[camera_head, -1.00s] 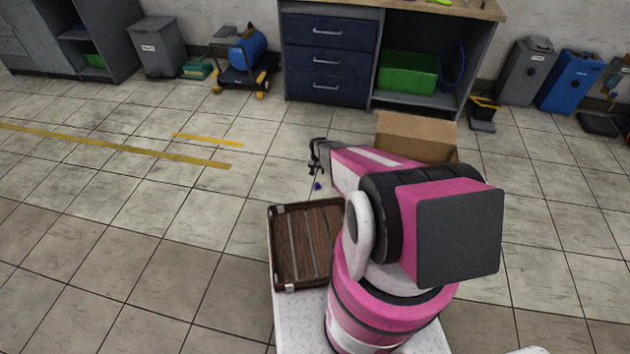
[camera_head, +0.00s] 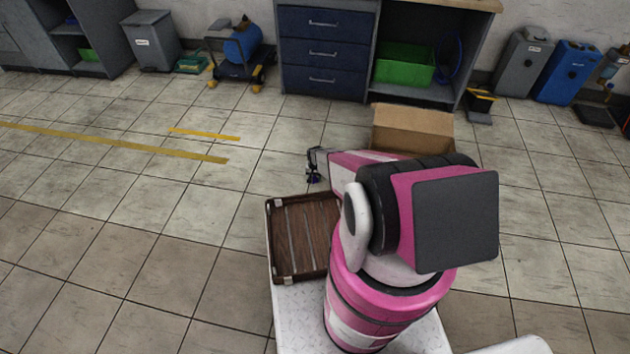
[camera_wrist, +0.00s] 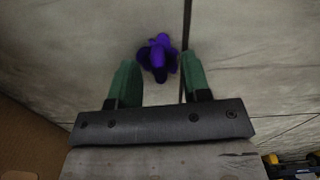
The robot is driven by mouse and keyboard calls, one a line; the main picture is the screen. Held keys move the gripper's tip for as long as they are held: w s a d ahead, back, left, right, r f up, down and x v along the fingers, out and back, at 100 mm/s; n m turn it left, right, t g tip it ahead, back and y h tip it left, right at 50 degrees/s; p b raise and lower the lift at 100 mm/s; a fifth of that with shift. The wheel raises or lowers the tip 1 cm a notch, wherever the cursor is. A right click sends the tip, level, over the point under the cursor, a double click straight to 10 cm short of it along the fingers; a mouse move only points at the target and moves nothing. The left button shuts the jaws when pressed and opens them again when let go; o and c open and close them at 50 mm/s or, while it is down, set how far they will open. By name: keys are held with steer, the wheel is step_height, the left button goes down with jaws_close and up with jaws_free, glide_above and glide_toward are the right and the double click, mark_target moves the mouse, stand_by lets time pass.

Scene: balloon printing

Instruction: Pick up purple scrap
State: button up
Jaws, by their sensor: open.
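The purple scrap (camera_wrist: 158,56) lies on the tiled floor in the wrist view, a small crumpled piece beside a dark tile seam. My gripper (camera_wrist: 160,72) is open, and its two green fingers stand to the left and right of the scrap. The scrap shows near the fingertip ends, between them. Whether the fingers touch it cannot be told. In the head view my gripper (camera_head: 313,178) is low over the floor, ahead of my pink arm, and the scrap is a tiny dark purple spot (camera_head: 313,180) at it, mostly hidden.
An open cardboard box (camera_head: 412,130) stands on the floor right of my gripper and shows at the left edge of the wrist view (camera_wrist: 25,140). A brown wooden tray (camera_head: 272,240) rests on my base. Floor to the left is clear. A workbench (camera_head: 325,50) stands behind.

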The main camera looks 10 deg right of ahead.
steer(key=shift+f, duration=0.45)
jaws_close()
steer(key=shift+r, duration=0.2)
steer(key=shift+r, duration=0.25)
step_height(320, 180, up, 3)
steer(key=shift+s+r, duration=0.1)
steer(key=shift+r, duration=0.1)
steer(key=s+a+r, duration=0.6)
steer(key=s+a, duration=0.1)
steer(key=a, duration=0.2)
steer(key=shift+r, duration=0.4)
steer(key=shift+a, duration=0.1)
